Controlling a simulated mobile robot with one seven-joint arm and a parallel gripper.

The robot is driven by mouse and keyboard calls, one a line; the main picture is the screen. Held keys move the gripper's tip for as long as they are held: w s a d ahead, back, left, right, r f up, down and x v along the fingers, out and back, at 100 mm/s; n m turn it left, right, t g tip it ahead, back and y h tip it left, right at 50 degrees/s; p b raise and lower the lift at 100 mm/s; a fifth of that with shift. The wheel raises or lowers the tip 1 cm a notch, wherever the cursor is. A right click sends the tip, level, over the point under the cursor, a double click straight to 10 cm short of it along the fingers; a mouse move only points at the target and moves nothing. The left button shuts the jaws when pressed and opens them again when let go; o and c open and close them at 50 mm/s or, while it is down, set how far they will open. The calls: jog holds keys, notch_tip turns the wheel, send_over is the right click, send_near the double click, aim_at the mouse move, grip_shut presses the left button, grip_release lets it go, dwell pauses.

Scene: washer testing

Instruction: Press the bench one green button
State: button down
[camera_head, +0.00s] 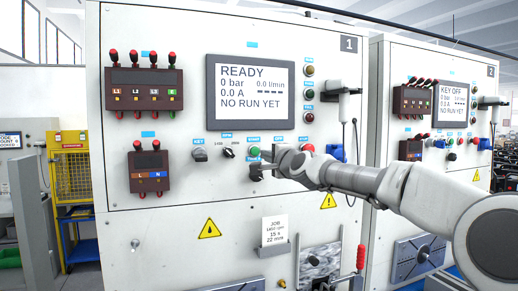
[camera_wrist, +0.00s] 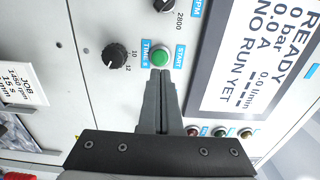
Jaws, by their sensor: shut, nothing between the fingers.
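The bench one panel carries the number 1 plate (camera_head: 348,44). Its green button (camera_head: 254,151), below the START label, shows just left of my gripper (camera_head: 262,160). In the wrist view the green button (camera_wrist: 160,57) sits right at the tips of my gripper (camera_wrist: 159,72). The fingers are together and hold nothing. I cannot tell whether the tips touch the button. The bench one screen (camera_head: 249,92) reads READY, 0 bar, 0.0 A, NO RUN YET.
A black knob (camera_head: 228,152) is left of the button, and a TIME knob (camera_wrist: 116,56) is close by. Terminal blocks (camera_head: 144,90) stick out at left. Bench two (camera_head: 440,60) stands at right, its screen reading KEY OFF.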

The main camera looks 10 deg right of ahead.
aim_at(255, 150)
jog(key=w+p, duration=0.1)
jog(key=w, duration=0.1)
jog(key=w+a+p, duration=0.1)
jog(key=shift+w+r, duration=0.15)
jog(key=shift+w, duration=0.2)
jog(key=shift+w+a+p, duration=0.1)
jog(key=shift+w+p, duration=0.65)
jog(key=shift+w, duration=0.25)
jog(key=shift+w+f+b, duration=0.1)
jog(key=shift+f+b, duration=0.1)
jog(key=shift+b, duration=0.15)
jog(key=shift+w, duration=0.2)
jog(key=shift+w+a+r+b, duration=0.1)
jog(key=shift+w+r+b, duration=0.1)
jog(key=shift+b, duration=0.25)
jog(key=shift+r, duration=0.1)
